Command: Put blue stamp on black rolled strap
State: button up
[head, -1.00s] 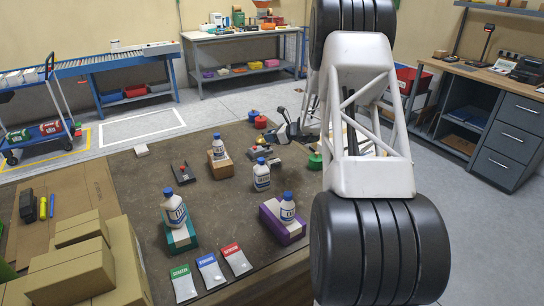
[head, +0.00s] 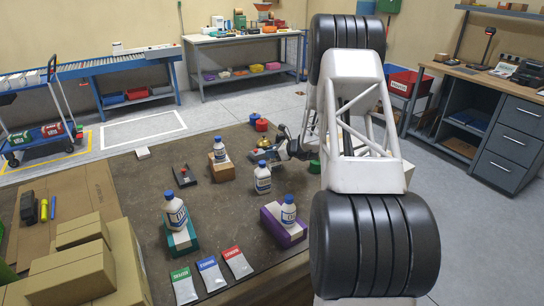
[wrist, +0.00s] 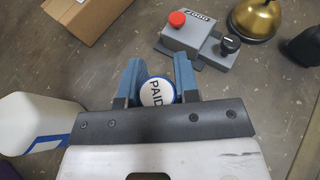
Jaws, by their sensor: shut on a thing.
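My gripper (wrist: 157,88) shows in the wrist view with its two blue fingers closed around the blue stamp (wrist: 156,92). The stamp's white round top reads "PAID", with a blue rim around it. In the head view my arm reaches to the far right part of the brown table, and the stamp is too small to make out there. A black object (wrist: 306,46) at the right edge of the wrist view is cut off. I cannot tell whether it is the black rolled strap, and I see no other clear sign of the strap.
A grey control box (wrist: 195,40) with a red button and black knob lies ahead of the gripper, beside a brass bell (wrist: 258,16). A white bottle (wrist: 35,124) stands close on the left, and a cardboard box (wrist: 87,14) is farther ahead. More bottles stand on blocks.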

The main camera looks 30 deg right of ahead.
jog(key=shift+f, duration=0.9)
jog(key=shift+f, duration=0.1)
jog(key=o, duration=0.9)
jog(key=v, duration=1.2)
